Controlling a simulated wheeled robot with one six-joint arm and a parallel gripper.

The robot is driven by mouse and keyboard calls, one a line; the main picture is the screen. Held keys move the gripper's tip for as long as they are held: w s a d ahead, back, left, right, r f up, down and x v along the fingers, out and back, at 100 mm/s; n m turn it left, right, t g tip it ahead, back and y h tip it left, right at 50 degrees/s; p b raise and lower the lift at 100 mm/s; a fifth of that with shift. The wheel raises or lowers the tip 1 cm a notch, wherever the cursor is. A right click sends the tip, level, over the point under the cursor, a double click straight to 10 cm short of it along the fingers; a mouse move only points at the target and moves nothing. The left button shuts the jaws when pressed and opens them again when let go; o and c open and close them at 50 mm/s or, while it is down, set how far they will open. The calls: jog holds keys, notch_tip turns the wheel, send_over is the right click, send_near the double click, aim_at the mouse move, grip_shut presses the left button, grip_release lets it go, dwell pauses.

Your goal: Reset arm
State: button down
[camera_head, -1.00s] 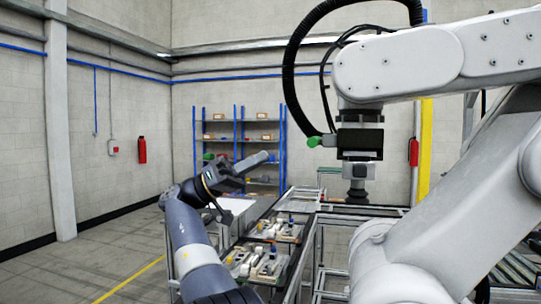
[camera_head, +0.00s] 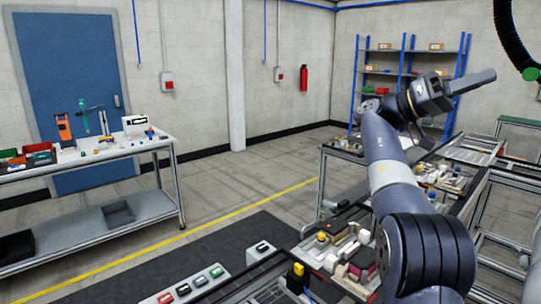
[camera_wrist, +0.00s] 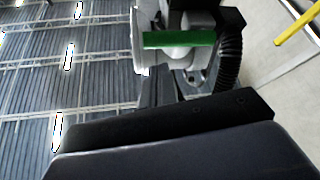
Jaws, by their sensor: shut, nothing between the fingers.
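My gripper (camera_head: 490,76) is at the upper right of the head view, at the end of my dark grey-blue arm. It points to the right and slightly up, with its fingers shut and nothing between them. It is held in the air, clear of the tables and pallets. In the wrist view, a dark part of my gripper (camera_wrist: 170,125) fills the lower part of the picture.
Pallet fixtures with small parts (camera_head: 345,250) lie below and beside my arm. A workbench (camera_head: 90,155) stands at left before a blue door (camera_head: 70,85). Blue-framed shelves (camera_head: 410,65) stand behind. Grey floor (camera_head: 240,195) between is clear. The wrist view shows a white machine with a green band (camera_wrist: 178,40).

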jog(key=d+r+n+t+h+p, duration=0.1)
jog(key=d+r+n+t+p, duration=0.3)
jog(key=d+r+n+p, duration=0.45)
jog(key=w+a+m, duration=0.1)
jog(key=w+a, duration=0.2)
jog(key=a, duration=0.2)
jog(key=shift+w+a+f+m, duration=0.2)
jog(key=shift+a+m, duration=0.1)
jog(key=shift+m, duration=0.05)
jog(key=shift+d, duration=0.1)
